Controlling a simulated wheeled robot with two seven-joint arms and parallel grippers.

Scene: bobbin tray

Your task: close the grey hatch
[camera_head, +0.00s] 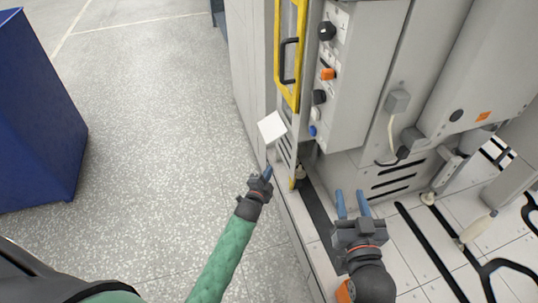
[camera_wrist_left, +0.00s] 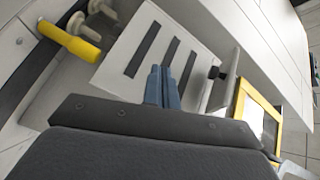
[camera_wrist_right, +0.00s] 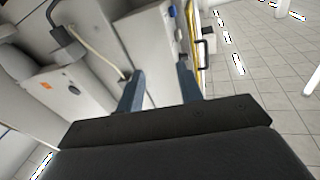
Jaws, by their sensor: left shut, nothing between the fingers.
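My left gripper (camera_head: 268,171) is shut and empty, low at the left edge of the machine, just below a pale square plate (camera_head: 271,127). This plate sticks out beside the yellow frame; I cannot tell for sure that it is the grey hatch. In the left wrist view, the shut fingers (camera_wrist_left: 162,72) point toward a slotted light panel (camera_wrist_left: 120,65). A thin pale panel with a black knob (camera_wrist_left: 214,73) stands to their right, apart from them. My right gripper (camera_head: 352,202) is open and empty in front of the machine's lower vents; its spread fingers (camera_wrist_right: 160,85) show in the right wrist view.
A yellow frame with a black handle (camera_head: 288,62) stands above the pale plate. A control panel with knobs (camera_head: 327,75) is right of it. A yellow cylinder (camera_wrist_left: 72,40) shows in the left wrist view. A blue bin (camera_head: 35,110) stands far left; the floor between is clear.

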